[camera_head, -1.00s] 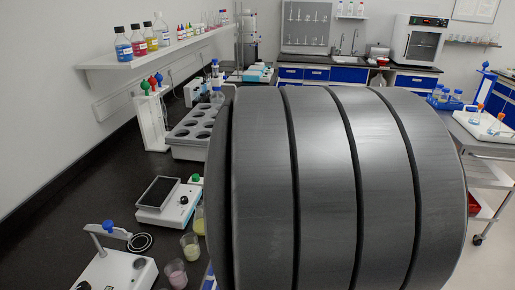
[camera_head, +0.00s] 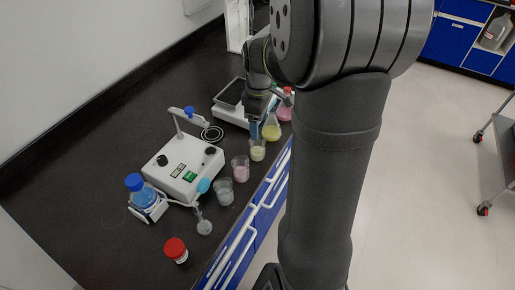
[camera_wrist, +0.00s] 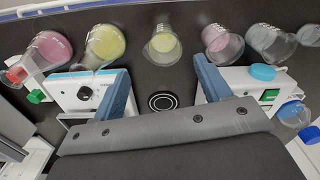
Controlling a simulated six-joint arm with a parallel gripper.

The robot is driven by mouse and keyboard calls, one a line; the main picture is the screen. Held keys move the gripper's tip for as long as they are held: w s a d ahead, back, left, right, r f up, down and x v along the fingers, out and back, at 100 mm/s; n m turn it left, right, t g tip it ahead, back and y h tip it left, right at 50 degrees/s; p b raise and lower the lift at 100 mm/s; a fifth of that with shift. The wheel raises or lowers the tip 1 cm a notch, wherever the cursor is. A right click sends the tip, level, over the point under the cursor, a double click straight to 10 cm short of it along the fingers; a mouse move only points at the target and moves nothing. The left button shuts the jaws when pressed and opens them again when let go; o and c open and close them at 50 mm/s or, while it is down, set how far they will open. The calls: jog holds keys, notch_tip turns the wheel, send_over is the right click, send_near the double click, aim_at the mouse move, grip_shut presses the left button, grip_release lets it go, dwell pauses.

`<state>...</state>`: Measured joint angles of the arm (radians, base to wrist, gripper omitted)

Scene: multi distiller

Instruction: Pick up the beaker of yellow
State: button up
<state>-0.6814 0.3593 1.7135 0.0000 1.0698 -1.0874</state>
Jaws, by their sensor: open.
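The beaker of yellow (camera_head: 258,152) stands upright near the bench's front edge in the head view. In the wrist view the beaker (camera_wrist: 162,44) is centred ahead of my fingertips, about in line with the gap between them. My gripper (camera_wrist: 160,68) is open and empty, with its blue fingers spread apart. In the head view my gripper (camera_head: 258,121) is above and just behind the beaker, its fingers partly overlapping one another. A flask of yellow liquid (camera_head: 272,131) stands close beside the beaker and shows left of it in the wrist view (camera_wrist: 104,44).
A beaker of pink (camera_head: 240,170) and a clear beaker (camera_head: 224,192) stand in the same row. A pink flask (camera_head: 284,110) is beyond the yellow one. A white stirrer device (camera_head: 183,166) and a balance (camera_head: 232,100) stand behind the row.

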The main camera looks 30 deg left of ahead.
aim_at(259, 141)
notch_tip(259, 141, down, 6)
jog(key=shift+f, duration=0.1)
jog(key=shift+s+a+f, duration=0.1)
jog(key=shift+s+f, duration=0.1)
jog(key=shift+f, duration=1.1)
jog(key=shift+s+f, duration=0.15)
jog(key=shift+f, duration=1.15)
jog(key=c, duration=1.1)
jog(key=shift+r, duration=0.1)
